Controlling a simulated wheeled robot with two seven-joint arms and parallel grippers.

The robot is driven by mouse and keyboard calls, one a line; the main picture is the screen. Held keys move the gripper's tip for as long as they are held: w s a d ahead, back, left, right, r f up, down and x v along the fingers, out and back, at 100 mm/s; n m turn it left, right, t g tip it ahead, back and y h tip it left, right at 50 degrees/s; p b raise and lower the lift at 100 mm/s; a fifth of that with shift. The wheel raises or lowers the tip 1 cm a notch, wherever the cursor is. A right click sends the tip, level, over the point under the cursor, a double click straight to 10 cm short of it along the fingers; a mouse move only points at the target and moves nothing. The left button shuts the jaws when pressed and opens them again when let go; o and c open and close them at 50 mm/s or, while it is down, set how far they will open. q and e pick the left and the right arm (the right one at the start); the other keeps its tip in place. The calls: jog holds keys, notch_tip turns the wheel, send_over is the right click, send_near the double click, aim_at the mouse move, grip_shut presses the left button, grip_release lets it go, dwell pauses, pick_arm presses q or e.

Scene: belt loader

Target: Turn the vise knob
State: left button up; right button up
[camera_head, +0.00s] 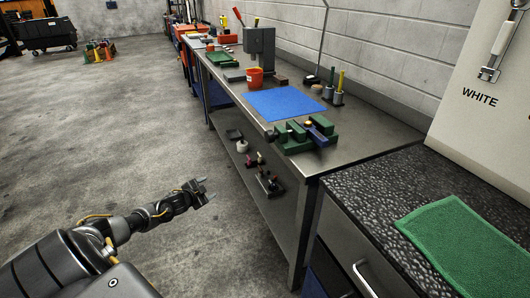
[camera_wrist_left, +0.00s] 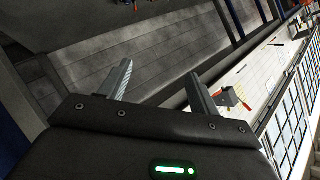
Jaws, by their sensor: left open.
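The green vise (camera_head: 305,134) sits near the front edge of the steel workbench, at its near end. It has green jaws and a dark blue part; a small knob-like piece (camera_head: 270,133) shows at its left side, too small to make out well. My left gripper (camera_head: 205,190) is in the lower middle of the head view, over the floor, left of the bench and well apart from the vise. In the left wrist view its two fingers (camera_wrist_left: 159,82) are spread with nothing between them. The vise cannot be made out in the wrist view. My right gripper is not in view.
The steel workbench (camera_head: 345,150) carries a blue mat (camera_head: 283,103), a red-orange cup (camera_head: 254,77), a grey machine (camera_head: 260,48) and cylinder holders. Its lower shelf holds small parts. A dark counter with a green cloth (camera_head: 465,248) stands at right.

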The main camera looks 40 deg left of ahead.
pick_arm(q)
jog(key=w+d+r+m+t+h+b, duration=0.1)
jog(key=w+d+r+h, duration=0.1)
jog(key=r, duration=0.5)
jog(key=w+d+r+m+t+h+b, duration=0.1)
jog(key=w+d+r+t+h, duration=0.15)
jog(key=r, duration=0.55)
jog(key=w+d+r+m+t+h+b, duration=0.1)
jog(key=d+r+h, duration=0.15)
jog(key=r, duration=0.45)
jog(key=g+h, duration=0.2)
jog(key=h, duration=0.3)
send_near(266, 138)
jog(key=s, duration=0.1)
jog(key=shift+s+a+n, duration=0.1)
jog(key=shift+a+n, duration=0.05)
jog(key=shift+n, duration=0.25)
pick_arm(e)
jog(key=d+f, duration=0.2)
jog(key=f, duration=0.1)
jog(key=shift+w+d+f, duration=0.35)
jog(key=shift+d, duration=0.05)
